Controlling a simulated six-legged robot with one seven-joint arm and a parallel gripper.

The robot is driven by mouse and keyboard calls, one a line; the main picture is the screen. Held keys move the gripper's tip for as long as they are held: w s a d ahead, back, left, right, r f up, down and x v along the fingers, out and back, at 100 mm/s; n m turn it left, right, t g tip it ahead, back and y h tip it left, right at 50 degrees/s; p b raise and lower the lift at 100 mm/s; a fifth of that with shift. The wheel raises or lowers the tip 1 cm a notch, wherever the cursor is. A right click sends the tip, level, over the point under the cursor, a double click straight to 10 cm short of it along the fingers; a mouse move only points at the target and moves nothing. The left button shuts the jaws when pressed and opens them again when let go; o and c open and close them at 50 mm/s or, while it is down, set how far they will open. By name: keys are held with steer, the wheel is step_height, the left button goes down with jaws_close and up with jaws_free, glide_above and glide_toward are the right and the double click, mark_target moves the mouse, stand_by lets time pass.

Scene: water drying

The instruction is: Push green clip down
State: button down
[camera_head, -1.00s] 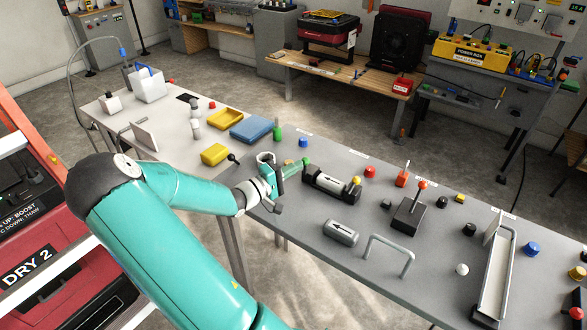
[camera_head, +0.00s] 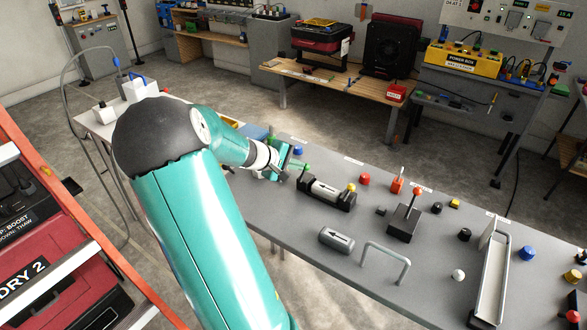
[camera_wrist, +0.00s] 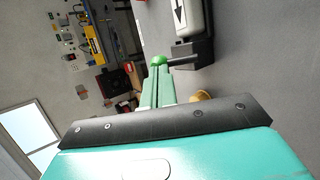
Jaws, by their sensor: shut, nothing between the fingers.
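A green ball-shaped knob (camera_wrist: 158,60) sits at the end of a short dark rod on a black-based device in the wrist view. I take it for the green clip. The device (camera_head: 326,192) lies on the grey bench and has a white cylinder on top. It also shows in the wrist view with a black arrow (camera_wrist: 180,14). My gripper (camera_wrist: 158,76) is shut and empty, its pale green fingers pointing at the knob. The fingertips overlap its lower edge in the picture; contact cannot be told. In the head view my gripper (camera_head: 299,166) is at the device's left end.
A yellow knob (camera_head: 351,188) stands at the device's right end. Further right are a red knob (camera_head: 364,179) and a black lever box (camera_head: 403,222). A grey arrow cylinder (camera_head: 337,237) and a metal handle (camera_head: 386,262) lie in front. My arm hides part of the left bench.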

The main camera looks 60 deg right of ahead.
steer(key=shift+s+d+y, duration=0.2)
steer(key=shift+d+y, duration=0.45)
steer(key=shift+y, duration=0.35)
steer(key=shift+d+f, duration=0.35)
steer(key=shift+d, duration=0.3)
steer(key=shift+w+r+t, duration=0.15)
steer(key=shift+r+t, duration=0.15)
steer(key=d+r+v, duration=0.1)
steer(key=d+v, duration=0.1)
steer(key=v, duration=1.1)
steer(key=shift+r, duration=0.4)
steer(key=shift+a, duration=0.1)
